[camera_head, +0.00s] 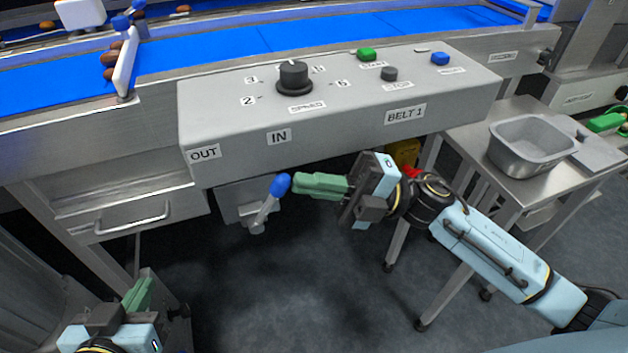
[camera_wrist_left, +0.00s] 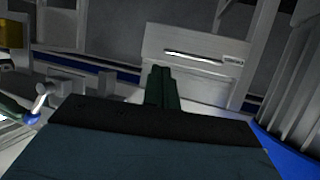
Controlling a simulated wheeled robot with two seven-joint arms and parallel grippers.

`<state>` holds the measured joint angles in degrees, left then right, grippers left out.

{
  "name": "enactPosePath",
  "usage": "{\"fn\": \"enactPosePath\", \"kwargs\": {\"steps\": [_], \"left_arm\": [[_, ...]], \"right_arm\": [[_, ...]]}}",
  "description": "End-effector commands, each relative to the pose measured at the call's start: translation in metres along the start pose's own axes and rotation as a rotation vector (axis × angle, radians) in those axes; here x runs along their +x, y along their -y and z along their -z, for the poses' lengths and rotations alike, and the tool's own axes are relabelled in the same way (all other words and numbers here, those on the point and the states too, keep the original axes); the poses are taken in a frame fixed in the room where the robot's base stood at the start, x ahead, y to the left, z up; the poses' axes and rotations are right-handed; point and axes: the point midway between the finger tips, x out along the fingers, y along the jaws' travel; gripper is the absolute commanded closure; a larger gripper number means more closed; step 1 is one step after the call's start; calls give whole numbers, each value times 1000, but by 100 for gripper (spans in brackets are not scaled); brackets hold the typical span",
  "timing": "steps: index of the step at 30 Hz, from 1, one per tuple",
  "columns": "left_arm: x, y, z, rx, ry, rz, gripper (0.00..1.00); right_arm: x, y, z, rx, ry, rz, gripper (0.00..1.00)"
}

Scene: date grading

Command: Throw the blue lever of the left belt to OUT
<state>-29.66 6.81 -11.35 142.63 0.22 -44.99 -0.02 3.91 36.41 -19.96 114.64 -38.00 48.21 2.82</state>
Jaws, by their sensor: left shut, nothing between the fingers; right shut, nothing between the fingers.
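The blue lever (camera_head: 280,185) hangs on a metal box under the control panel of the belt marked BELT 1. Its metal shaft leans so that the blue knob is up and to the right, below the IN label (camera_head: 279,137). The OUT label (camera_head: 203,153) is further left. My right gripper (camera_head: 297,182) is shut and empty, its green fingertips just right of the knob; whether they touch it I cannot tell. My left gripper (camera_head: 145,285) is shut and empty, low at the left, well away from the lever. Its green fingers show in the left wrist view (camera_wrist_left: 163,90).
The control panel (camera_head: 340,110) overhangs the lever and carries a black speed knob (camera_head: 293,77) and coloured buttons. A drawer (camera_head: 132,215) is left of the lever. A side table with a metal pan (camera_head: 533,145) stands at the right. Open floor lies below the lever.

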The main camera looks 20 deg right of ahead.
Motion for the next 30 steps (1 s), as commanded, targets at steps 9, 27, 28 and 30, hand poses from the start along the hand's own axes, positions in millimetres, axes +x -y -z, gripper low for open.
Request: {"fn": "enactPosePath", "kwargs": {"steps": [9,27,28,30], "left_arm": [[-18,14,-64,-2,370,33,100],[-60,41,-173,-5,908,89,100],[-59,41,-175,-4,909,90,100],[-58,42,-178,-3,908,91,100]], "right_arm": [[6,-6,1,-9,0,53,100],[23,-13,4,-24,-1,121,100],[23,-13,5,-24,-1,121,100],[24,-13,5,-24,-1,121,100]]}}
